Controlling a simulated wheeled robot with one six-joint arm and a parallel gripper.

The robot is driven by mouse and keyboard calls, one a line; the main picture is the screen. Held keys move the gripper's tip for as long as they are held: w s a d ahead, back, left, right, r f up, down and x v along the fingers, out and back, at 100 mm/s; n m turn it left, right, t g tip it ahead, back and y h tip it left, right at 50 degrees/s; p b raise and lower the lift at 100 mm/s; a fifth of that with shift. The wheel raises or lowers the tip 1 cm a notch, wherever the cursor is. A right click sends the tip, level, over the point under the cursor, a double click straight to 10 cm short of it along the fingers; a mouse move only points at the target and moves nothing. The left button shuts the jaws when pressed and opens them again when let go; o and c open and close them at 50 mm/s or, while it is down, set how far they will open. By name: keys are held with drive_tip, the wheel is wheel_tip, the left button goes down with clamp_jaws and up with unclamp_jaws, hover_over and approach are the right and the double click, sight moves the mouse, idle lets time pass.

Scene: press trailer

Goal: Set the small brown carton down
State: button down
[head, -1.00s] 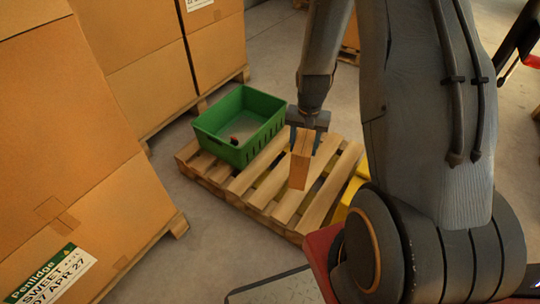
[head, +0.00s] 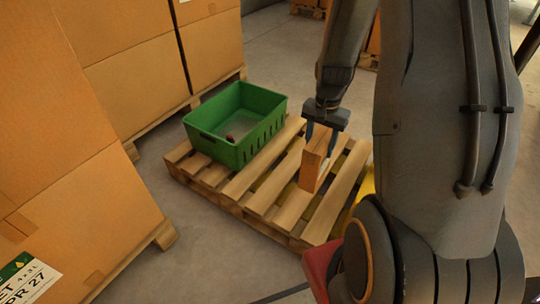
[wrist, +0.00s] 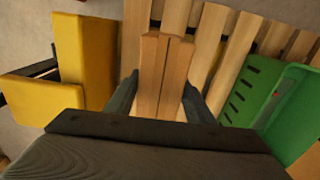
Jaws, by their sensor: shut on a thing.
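The small brown carton (head: 313,164) is upright between the fingers of my gripper (head: 322,136), over the slats of the wooden pallet (head: 264,197). Its lower end is at the slats; I cannot tell whether it touches them. In the wrist view the carton (wrist: 163,75) shows between the two dark fingers of my gripper (wrist: 160,100), which is shut on it. The fingers cover part of its sides.
A green crate (head: 238,152) with a small dark red thing (head: 230,138) inside stands on the pallet, left of the carton. A yellow object (wrist: 83,60) is beside the pallet. Large stacked cartons (head: 60,130) stand at the left. Bare slats lie around the carton.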

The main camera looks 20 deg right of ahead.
drive_tip(key=shift+w+d+f+b, duration=0.15)
drive_tip(key=shift+d+f+b, duration=0.1)
drive_tip(key=shift+f+b, duration=2.45)
drive_tip(key=shift+f, duration=2.8)
drive_tip(key=c, duration=0.8)
unclamp_jaws()
drive_tip(key=shift+c, duration=0.2)
wheel_tip(320, 180, up, 12)
drive_tip(key=p, duration=0.5)
drive_tip(key=shift+a+r, duration=0.1)
drive_tip(key=shift+r, duration=0.1)
